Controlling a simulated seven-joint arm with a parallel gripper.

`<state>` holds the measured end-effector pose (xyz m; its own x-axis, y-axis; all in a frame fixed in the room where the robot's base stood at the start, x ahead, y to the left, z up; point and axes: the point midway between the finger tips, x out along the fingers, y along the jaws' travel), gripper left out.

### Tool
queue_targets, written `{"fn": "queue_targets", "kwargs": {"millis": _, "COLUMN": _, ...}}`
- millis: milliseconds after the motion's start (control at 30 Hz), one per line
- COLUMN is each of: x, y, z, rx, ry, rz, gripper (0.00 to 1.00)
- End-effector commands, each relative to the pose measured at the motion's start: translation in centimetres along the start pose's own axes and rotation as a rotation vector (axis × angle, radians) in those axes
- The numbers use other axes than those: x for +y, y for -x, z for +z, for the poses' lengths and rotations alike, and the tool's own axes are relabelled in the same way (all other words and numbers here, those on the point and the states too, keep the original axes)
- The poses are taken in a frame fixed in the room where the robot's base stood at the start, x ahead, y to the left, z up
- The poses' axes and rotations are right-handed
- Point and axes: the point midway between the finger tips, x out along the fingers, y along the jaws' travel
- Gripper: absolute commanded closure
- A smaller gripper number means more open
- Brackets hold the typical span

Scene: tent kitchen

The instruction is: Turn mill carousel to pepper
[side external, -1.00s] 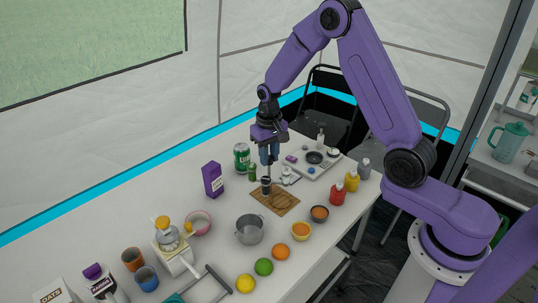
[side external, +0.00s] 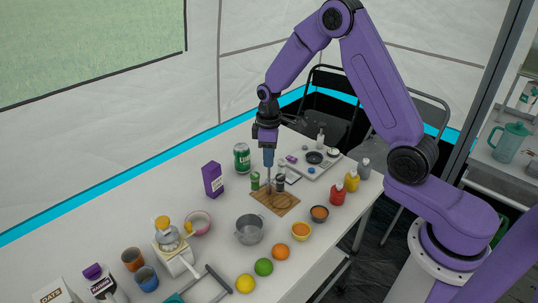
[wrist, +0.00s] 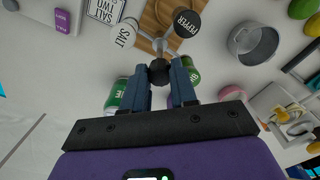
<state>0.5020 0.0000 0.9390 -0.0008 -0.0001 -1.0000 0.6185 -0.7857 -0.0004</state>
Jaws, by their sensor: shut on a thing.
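The mill carousel (side external: 267,187) stands on the table at the back edge of the wooden board. In the wrist view, its pale spokes (wrist: 159,45) hold a black-topped mill marked PEPPER (wrist: 187,23) at upper right, a white-topped mill marked SALT (wrist: 122,35) at upper left and a green one (wrist: 191,75) at right, partly behind a finger. In the side view the black mill (side external: 280,183) is on the right and the green one (side external: 255,181) on the left. My gripper (side external: 268,162) points down over the centre, its blue fingers shut on the carousel's dark knob (wrist: 160,72).
A green can (side external: 242,158) and a purple carton (side external: 213,180) stand left of the carousel. The wooden board (side external: 283,205) and a grey pot (side external: 250,230) are in front.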

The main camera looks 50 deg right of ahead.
Motion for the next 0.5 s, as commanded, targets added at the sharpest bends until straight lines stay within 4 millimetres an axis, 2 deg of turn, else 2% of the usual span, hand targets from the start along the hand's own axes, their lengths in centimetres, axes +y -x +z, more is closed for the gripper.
{"fn": "queue_targets", "kwargs": {"millis": 200, "x": 0.1, "y": 0.08, "z": -0.11, "rx": 0.004, "ry": 0.084, "rz": 0.003, "gripper": 1.0}}
{"fn": "queue_targets", "kwargs": {"millis": 500, "x": 0.09, "y": 0.09, "z": -0.13, "rx": 0.005, "ry": 0.119, "rz": 0.004, "gripper": 1.0}}
